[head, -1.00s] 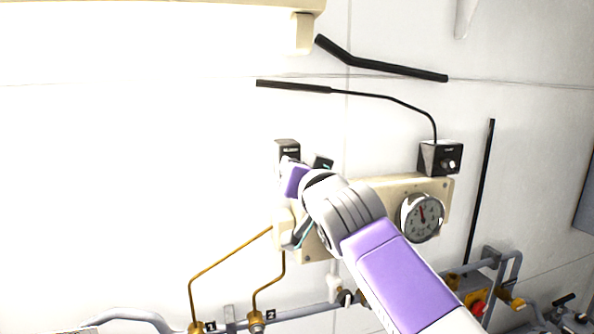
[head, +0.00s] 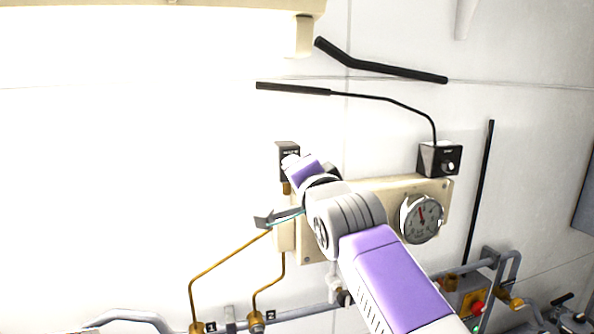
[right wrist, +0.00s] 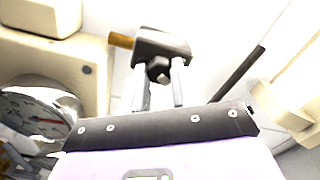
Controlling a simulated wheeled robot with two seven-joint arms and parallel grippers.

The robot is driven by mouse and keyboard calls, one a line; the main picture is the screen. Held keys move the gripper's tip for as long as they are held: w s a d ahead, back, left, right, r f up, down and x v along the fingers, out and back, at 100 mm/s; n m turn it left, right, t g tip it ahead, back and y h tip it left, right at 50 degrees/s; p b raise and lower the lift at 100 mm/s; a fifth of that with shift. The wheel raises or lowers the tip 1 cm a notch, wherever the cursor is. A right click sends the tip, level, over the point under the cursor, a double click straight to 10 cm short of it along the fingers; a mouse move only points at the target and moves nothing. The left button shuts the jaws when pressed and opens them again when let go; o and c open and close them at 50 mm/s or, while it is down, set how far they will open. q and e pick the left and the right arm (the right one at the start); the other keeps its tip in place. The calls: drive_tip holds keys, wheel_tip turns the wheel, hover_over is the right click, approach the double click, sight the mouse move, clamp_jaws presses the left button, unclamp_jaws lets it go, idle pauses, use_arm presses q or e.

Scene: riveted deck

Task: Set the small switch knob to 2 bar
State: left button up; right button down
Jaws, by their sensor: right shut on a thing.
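A small black switch box (head: 289,150) is on the wall in the head view, with a brass fitting below it. My right gripper, coming in from the lower right, is at this box, and its wrist hides the knob and fingertips there. My right gripper (right wrist: 159,80) is shut on this knob, one finger on each side. The knob's scale and pointer cannot be read. My left gripper is not in view.
Another black box (head: 439,160) with a light knob is at the right. Brass pipes (head: 228,254) run below left. The wall at left is bare.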

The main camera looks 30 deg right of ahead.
idle(0.3)
drive_tip(key=c, duration=0.8)
unclamp_jaws()
drive_tip(key=shift+c, duration=0.2)
drive_tip(key=shift+s, duration=0.1)
drive_tip(key=b+v, duration=0.3)
drive_tip(key=v, duration=0.4)
drive_tip(key=shift+s, duration=0.25)
